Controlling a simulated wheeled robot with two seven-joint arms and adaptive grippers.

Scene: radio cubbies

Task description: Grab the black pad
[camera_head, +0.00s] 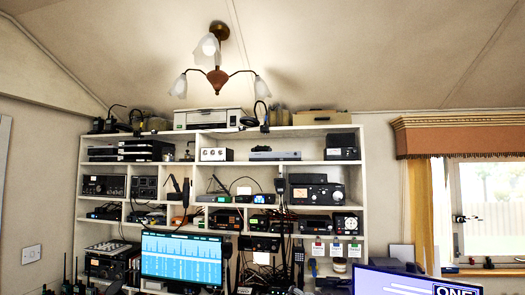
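I cannot pick out a black pad for certain; many dark items sit on the white shelf unit (222,138), too small to tell apart. A flat dark stack (146,148) lies on the upper left shelf. Neither of my grippers is in view.
A lit blue monitor (181,258) stands before the shelves, and a second monitor (400,281) is at the lower right. A white printer (212,118) sits on top of the unit. A lamp (218,78) hangs from the ceiling. A window (490,205) is at the right.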

